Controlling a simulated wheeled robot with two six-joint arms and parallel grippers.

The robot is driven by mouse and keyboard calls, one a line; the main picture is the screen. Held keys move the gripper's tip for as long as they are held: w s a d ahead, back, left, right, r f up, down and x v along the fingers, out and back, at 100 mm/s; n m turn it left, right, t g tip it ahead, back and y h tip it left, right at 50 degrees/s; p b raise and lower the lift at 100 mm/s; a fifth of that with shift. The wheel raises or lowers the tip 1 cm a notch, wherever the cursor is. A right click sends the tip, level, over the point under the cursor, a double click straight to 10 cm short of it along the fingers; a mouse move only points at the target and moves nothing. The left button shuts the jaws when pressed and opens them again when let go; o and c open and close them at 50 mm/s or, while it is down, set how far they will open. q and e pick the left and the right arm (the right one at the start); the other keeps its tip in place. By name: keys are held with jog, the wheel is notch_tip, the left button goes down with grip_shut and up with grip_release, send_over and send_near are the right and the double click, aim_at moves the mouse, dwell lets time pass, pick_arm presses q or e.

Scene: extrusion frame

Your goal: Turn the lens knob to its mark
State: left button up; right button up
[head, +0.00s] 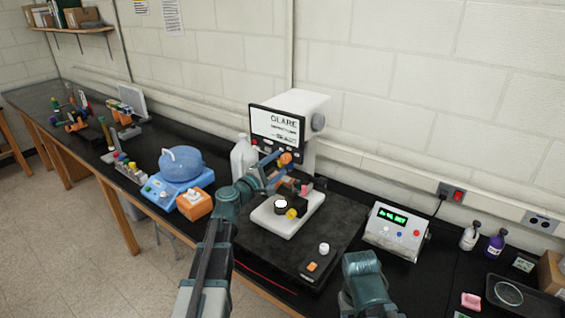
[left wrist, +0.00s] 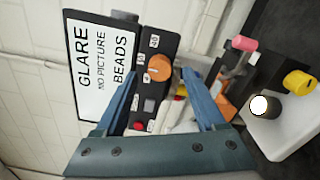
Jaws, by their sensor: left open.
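A white machine (head: 309,112) stands at the back of the bench, its screen reading "GLARE" and more. In the left wrist view its screen (left wrist: 97,68) reads "GLARE NO PICTURE BEADS". A round orange knob (left wrist: 158,68) sits on the black panel beside the screen, with small labels too small to read; it also shows in the head view (head: 285,158). I cannot tell for certain that it is the lens knob, nor see its mark. My left gripper (head: 272,165) is open in front of the panel, its fingers either side of the knob in the wrist view.
Below the fingers is a white stage with a yellow knob (head: 292,214) and a dark cylinder with a bright top (left wrist: 259,106). A white bottle (head: 243,158) stands left of the machine. A control box (head: 397,232) with green display stands right.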

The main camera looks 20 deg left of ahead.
pick_arm(q)
jog(key=v, duration=1)
jog(key=shift+s, duration=0.25)
jog(key=s+d+f+m+g+h+b, duration=0.1)
jog(key=s+d+f+m+g+b, duration=0.35)
jog(key=d+f, duration=0.5)
jog(key=s+d+f+m+g+h+b, duration=0.1)
jog(key=s+d+f+m+g+h, duration=0.15)
jog(key=d+f+m+g, duration=0.65)
jog(key=s+d+f+m+g+y+b, duration=0.1)
jog(key=s+f+m+g+y+b, duration=0.1)
jog(key=s+f+m+y, duration=0.2)
jog(key=s+d+f+m+g+y+b, duration=0.1)
jog(key=s+f+m+g+y+b, duration=0.1)
jog(key=s+f+y, duration=0.5)
jog(key=s+f+m+b, duration=0.1)
jog(key=s+f+m, duration=0.1)
jog(key=s, duration=0.3)
jog(key=shift+s+d+f+b, duration=0.25)
jog(key=shift+d+f+b, duration=0.1)
jog(key=shift+f, duration=0.4)
